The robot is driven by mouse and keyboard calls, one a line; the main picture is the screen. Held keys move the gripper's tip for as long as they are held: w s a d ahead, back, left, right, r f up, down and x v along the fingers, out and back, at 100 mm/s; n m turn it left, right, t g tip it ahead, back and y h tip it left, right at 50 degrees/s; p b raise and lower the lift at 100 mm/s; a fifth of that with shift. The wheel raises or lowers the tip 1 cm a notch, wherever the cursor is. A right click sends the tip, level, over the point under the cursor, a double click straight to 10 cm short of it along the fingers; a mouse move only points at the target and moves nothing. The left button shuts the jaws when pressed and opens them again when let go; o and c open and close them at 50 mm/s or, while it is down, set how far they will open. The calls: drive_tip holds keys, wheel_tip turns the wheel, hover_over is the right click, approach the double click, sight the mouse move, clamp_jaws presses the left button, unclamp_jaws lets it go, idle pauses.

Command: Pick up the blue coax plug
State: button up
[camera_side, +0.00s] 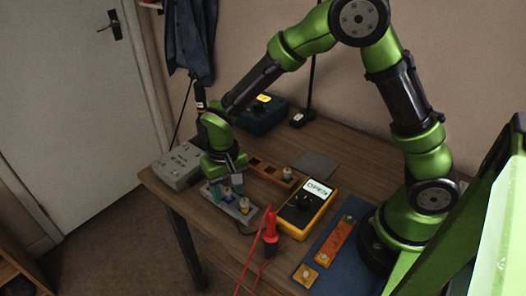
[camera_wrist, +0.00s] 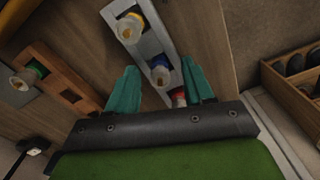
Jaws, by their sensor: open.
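The blue coax plug (camera_wrist: 159,72) stands in a grey rack (camera_wrist: 146,47), between a yellow plug (camera_wrist: 129,28) and a red plug (camera_wrist: 180,97) in the wrist view. The red one is partly hidden by my gripper. My gripper (camera_wrist: 158,78) is open, its teal fingers on either side of the blue plug; I cannot tell whether they touch it. In the side view my gripper (camera_side: 226,184) points down over the grey rack (camera_side: 243,215), with the blue plug (camera_side: 226,194) low between the fingers and the yellow plug (camera_side: 244,205) to the right.
A wooden rack (camera_side: 262,168) with a plug stands behind the grey rack. A grey box (camera_side: 178,166) is to the left.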

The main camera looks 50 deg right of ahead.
drive_tip(key=shift+f, duration=0.2)
clamp_jaws()
drive_tip(key=shift+r, duration=0.15)
